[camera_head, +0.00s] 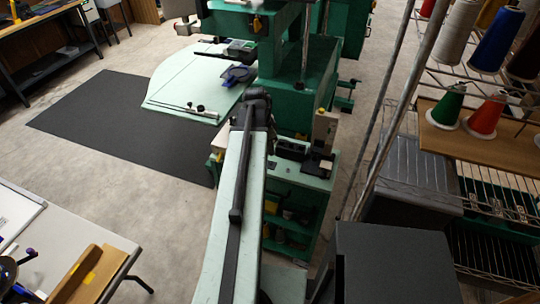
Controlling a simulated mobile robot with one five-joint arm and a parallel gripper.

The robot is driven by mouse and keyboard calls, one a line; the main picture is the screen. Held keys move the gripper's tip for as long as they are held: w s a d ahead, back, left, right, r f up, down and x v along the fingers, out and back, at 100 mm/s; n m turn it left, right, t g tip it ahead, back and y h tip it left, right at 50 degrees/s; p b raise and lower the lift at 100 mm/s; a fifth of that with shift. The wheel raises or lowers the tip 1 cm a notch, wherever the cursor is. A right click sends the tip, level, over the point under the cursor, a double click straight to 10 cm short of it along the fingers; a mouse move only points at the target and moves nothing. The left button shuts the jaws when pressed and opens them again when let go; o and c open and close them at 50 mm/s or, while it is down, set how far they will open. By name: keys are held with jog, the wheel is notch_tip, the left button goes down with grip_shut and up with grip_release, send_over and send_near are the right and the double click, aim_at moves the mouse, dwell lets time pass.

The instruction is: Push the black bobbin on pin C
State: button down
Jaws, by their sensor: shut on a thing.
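My gripper is not visible in the head view, and I cannot make out a black bobbin in it. Several thread cones stand on the rack at the right: a grey-white cone (460,32), a blue cone (496,42), a green cone (447,107) and a red cone (486,116). A very dark cone (526,58) is cut by the right edge; I cannot tell whether it is black or brown. No letter marking pin C can be read.
The wire rack has a wooden shelf (470,147). A green machine (290,75) with a pale table (185,85) stands at the back. A dark mat (95,120) lies on the floor at left. A white table (75,235) fills the lower left. Open floor lies between.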

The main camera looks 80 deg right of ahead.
aim_at(271, 162)
jog(key=shift+f+b, duration=2.7)
jog(key=shift+f, duration=0.2)
jog(key=c, duration=1.3)
grip_release()
jog(key=shift+r, duration=0.15)
jog(key=r+p, duration=0.2)
jog(key=w+r+p, duration=0.1)
jog(key=r+p, duration=0.4)
jog(key=shift+w+a+r, duration=0.15)
jog(key=shift+a+r, duration=0.05)
jog(key=shift+a, duration=0.2)
